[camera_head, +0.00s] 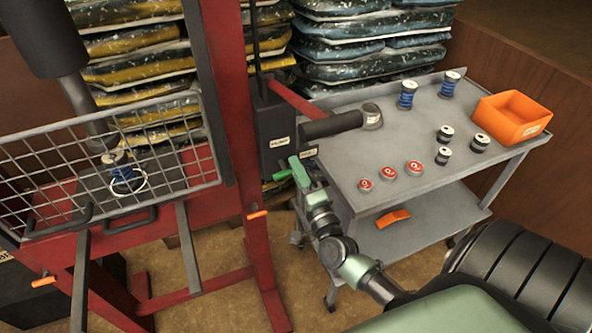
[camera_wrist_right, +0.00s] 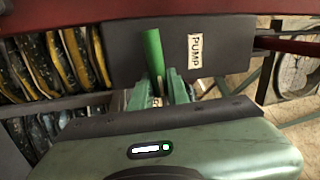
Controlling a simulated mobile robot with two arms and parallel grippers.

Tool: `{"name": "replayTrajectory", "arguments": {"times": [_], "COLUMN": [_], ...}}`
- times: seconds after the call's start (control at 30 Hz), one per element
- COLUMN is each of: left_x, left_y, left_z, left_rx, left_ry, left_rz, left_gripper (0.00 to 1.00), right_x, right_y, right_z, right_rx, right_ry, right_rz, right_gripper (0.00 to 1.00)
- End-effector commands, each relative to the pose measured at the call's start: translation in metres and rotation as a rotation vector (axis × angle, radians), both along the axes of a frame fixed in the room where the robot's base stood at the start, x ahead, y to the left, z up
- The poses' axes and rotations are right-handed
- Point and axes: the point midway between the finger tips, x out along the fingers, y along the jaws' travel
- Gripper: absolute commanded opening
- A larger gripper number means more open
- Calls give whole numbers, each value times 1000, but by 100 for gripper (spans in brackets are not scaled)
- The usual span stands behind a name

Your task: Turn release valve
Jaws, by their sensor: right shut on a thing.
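The release valve's green handle (camera_head: 283,175) sticks out low beside the black pump box (camera_head: 275,128) on the red press frame. My right gripper (camera_head: 300,171) reaches in from the lower right and is shut on the handle. Its pale green fingers (camera_wrist_right: 165,93) close around the handle's lower part, and the valve stem behind them is hidden. My left gripper is not in view.
A grey cart (camera_head: 430,185) with spools, red-topped pieces and an orange bin (camera_head: 511,117) stands close at the right. A dark pump lever (camera_head: 332,125) juts over it. The press's wire guard (camera_head: 110,165) is at the left. Stacked bags (camera_head: 370,50) fill the back.

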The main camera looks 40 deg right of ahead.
Motion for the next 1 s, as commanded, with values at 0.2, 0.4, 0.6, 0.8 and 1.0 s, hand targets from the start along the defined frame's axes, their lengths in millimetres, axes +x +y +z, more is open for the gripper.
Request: {"name": "replayTrajectory", "arguments": {"times": [0.2, 0.4, 0.6, 0.8, 1.0], "left_x": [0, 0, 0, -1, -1], "left_y": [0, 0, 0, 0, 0], "left_z": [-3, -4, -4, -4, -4], "left_rx": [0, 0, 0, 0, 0], "left_ry": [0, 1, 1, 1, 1], "left_rz": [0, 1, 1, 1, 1], "left_gripper": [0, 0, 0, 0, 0], "right_x": [0, 0, 0, 0, 0], "right_y": [0, 0, 0, 0, 0], "right_z": [-3, -3, -3, -3, -2], "right_rx": [63, 81, 82, 81, 81], "right_ry": [-14, -18, -19, -18, -18], "right_rz": [-2, -1, -1, -1, -1], "right_gripper": [0, 0, 0, 36, 38]}}
